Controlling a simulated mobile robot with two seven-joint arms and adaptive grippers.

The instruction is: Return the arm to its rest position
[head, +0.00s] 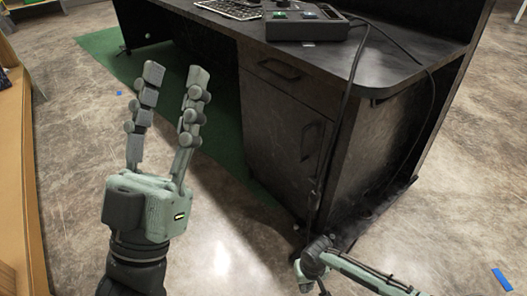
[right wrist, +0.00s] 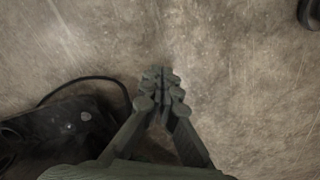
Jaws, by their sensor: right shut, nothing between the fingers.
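My left gripper (head: 172,72) stands upright over the floor on the left of the head view. Its two fingers are spread apart and nothing is between them. My right arm shows low at the right of the head view, below the desk corner. In the right wrist view my right gripper (right wrist: 162,72) points at the bare floor, with its fingers together and nothing held. The dark control box (head: 306,29) with buttons lies on the desk, apart from both grippers.
The black desk (head: 290,98) with a drawer and door fills the middle and right. A keyboard (head: 228,9) lies on it. Cables (head: 347,100) hang down its near corner. A green mat (head: 100,46) lies under it. A wooden unit (head: 15,130) stands at left.

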